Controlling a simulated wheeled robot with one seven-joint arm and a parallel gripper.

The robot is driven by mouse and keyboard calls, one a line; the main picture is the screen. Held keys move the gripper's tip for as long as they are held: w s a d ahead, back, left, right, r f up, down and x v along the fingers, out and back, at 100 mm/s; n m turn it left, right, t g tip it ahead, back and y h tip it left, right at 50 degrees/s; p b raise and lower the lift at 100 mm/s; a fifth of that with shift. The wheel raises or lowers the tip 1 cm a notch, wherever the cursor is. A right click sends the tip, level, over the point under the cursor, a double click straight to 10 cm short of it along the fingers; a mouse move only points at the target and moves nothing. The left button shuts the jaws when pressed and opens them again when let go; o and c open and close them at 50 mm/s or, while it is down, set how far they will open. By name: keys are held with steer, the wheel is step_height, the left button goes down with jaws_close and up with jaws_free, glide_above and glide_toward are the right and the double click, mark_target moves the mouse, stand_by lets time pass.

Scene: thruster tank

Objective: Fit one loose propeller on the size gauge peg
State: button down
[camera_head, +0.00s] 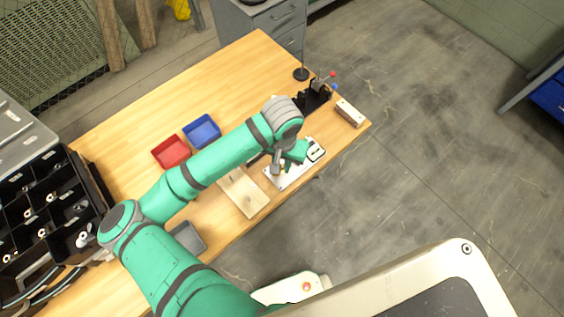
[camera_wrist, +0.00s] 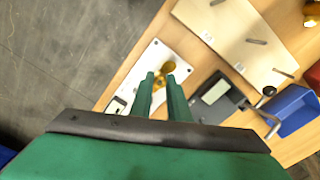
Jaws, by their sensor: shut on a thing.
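My gripper (camera_wrist: 165,80) points down over a white plate (camera_wrist: 135,75) near the table's front edge. Its two green fingers are shut on a brass-coloured propeller (camera_wrist: 169,67), which shows just past the fingertips, over the plate. The fingers hide part of it. I cannot tell whether it is around a peg or touches the plate. In the head view the white plate (camera_head: 283,181) lies under my wrist, with a small yellowish spot on it. A pale wooden board (camera_wrist: 232,35) with several thin upright pegs lies beside the plate; the board also shows in the head view (camera_head: 243,193).
A dark grey device (camera_wrist: 217,100) stands close to the plate. A red bin (camera_head: 171,151), a blue bin (camera_head: 202,131) and a grey bin (camera_head: 188,237) stand on the table. A black stand (camera_head: 314,97) and small box (camera_head: 350,113) are at the right end. Dark cubbies (camera_head: 40,205) stand left.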

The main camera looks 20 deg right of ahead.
steer(key=shift+f, duration=0.45)
stand_by(0.4)
steer(key=c, duration=1.6)
jaws_free()
steer(key=shift+r, duration=0.1)
step_height(320, 180, up, 15)
steer(key=shift+f, duration=0.2)
